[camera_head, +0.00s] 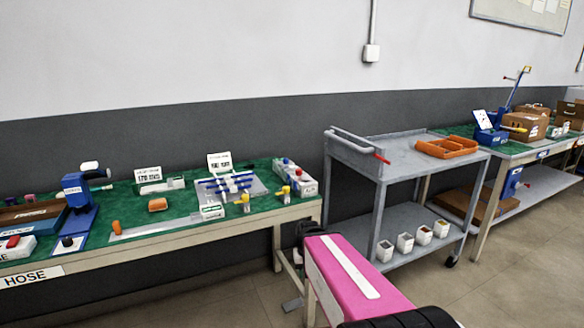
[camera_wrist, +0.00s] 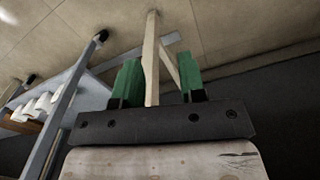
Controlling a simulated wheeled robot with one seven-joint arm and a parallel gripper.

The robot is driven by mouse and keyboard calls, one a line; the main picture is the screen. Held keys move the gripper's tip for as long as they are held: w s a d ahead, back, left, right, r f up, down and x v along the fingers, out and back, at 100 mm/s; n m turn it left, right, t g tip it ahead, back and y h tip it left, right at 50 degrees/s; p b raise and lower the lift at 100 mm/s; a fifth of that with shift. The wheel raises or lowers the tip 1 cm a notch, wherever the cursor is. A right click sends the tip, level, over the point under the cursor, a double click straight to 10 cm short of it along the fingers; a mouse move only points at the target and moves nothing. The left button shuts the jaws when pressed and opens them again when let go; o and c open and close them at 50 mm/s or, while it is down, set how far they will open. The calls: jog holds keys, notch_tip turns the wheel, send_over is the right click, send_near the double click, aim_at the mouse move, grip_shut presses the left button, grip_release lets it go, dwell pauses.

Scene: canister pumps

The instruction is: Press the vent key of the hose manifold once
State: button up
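On the green-topped bench (camera_head: 150,232) at the left, a grey plate with blue bars (camera_head: 230,184) stands near several yellow taps. A white box with red and blue tops (camera_head: 292,176) is at the bench's right end. A white box with a red button (camera_head: 15,246) is cut by the left edge. I cannot tell which is the hose manifold, and no vent key can be made out. In the wrist view my gripper (camera_wrist: 159,80) is open, its green fingers apart. A wooden leg (camera_wrist: 151,60) shows beyond them; nothing is held.
A HOSE sign (camera_head: 32,276) is on the bench front.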

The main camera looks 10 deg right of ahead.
grip_shut()
dwell(1.4)
